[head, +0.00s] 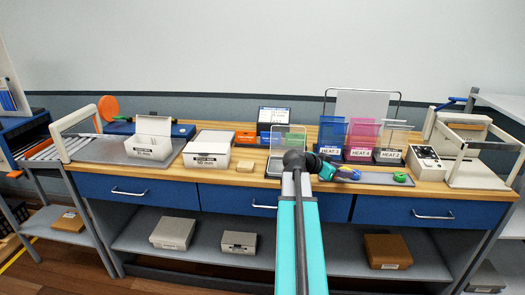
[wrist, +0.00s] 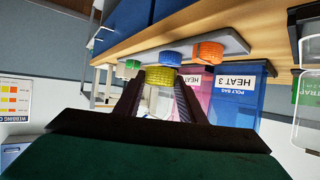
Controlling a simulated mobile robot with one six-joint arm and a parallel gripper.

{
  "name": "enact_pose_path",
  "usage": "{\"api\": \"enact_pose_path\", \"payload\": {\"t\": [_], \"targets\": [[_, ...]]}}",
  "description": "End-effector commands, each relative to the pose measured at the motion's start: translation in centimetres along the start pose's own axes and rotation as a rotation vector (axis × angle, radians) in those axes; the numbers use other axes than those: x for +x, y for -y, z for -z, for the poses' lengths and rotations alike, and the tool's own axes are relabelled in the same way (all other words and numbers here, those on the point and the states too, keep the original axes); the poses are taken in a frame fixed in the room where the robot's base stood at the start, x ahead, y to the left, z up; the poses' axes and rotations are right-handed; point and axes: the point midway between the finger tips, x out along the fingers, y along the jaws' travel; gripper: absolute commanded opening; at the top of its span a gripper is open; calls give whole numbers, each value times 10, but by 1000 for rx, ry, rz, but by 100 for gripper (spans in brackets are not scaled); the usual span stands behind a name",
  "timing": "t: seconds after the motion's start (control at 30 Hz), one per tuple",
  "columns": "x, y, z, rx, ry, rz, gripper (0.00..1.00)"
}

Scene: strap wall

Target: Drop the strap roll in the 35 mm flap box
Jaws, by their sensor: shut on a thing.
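My gripper (wrist: 160,98) is shut on a yellow strap roll (wrist: 160,76), which sits between the fingertips in the wrist view. In the head view my arm reaches to the right, and the gripper is low over a grey tray (head: 375,179). The held roll is hard to make out there. A white flap box (head: 148,150) with its lid raised stands on the left of the bench. Its small label seems to read 35 mm, but is not sharp. A second white box (head: 206,157), labelled 50 mm, stands right of it with its top closed.
Green (wrist: 132,66), blue (wrist: 172,57) and orange (wrist: 208,53) rolls are on the tray near my gripper. Blue, pink and clear HEAT bins (head: 362,140) stand close behind. A clear-lidded container (head: 287,140) is behind my arm.

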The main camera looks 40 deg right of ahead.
Motion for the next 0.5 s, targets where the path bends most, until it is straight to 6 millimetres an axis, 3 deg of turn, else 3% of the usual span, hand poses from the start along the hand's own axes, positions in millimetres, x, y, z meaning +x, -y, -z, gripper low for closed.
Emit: {"api": "enact_pose_path", "payload": {"t": [0.5], "targets": [[-67,67,-19,-96,0,199,15]]}}
